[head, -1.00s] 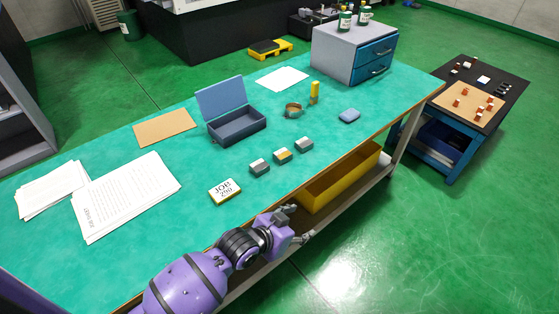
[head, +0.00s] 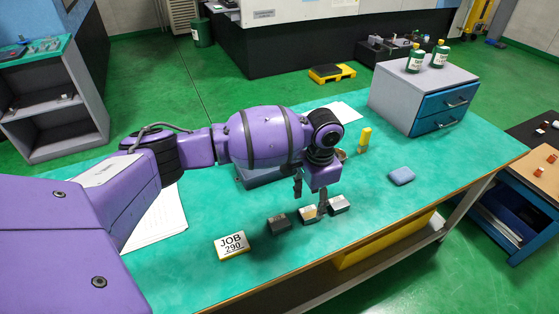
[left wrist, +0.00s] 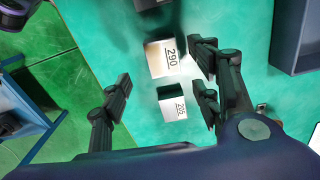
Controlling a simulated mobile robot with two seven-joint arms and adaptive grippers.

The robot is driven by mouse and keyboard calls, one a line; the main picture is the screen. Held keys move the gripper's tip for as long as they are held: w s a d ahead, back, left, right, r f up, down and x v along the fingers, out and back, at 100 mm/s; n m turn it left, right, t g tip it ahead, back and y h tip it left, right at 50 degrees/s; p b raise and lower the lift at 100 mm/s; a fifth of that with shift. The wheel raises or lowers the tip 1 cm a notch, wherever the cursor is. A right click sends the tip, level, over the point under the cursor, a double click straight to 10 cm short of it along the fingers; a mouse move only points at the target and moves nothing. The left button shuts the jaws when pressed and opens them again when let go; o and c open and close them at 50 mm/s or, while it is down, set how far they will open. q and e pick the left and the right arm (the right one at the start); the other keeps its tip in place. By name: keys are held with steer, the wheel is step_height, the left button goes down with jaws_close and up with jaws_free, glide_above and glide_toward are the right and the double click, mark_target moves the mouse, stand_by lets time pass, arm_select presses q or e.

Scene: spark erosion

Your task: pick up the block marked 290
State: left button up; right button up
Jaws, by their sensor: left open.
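In the left wrist view, the block marked 290 (left wrist: 160,58) shows a pale face with dark digits. It is the middle of three blocks in a row, and in the head view it (head: 308,216) sits partly behind my finger. My left gripper (head: 310,196) is above this row, pointing down, empty. In the left wrist view its fingers (left wrist: 163,88) are wide apart, with the 290 block and a smaller-looking marked block (left wrist: 172,103) seen between and beyond them. The latter's digits are hard to read. The JOB 290 sign (head: 232,244) lies left of the row. My right gripper is not in view.
The neighbouring blocks, left (head: 279,224) and right (head: 340,204), stand close on either side. My arm hides much of the open box (head: 262,176) behind. A blue pad (head: 401,176), a yellow object (head: 364,138) and a drawer cabinet (head: 424,95) are to the right.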

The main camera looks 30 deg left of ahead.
mark_target(310, 212)
arm_select(q)
steer(key=f, duration=0.5)
steer(key=shift+a+f, duration=0.2)
steer(key=shift+a, duration=0.1)
steer(key=shift+w+r, duration=0.1)
jaws_close()
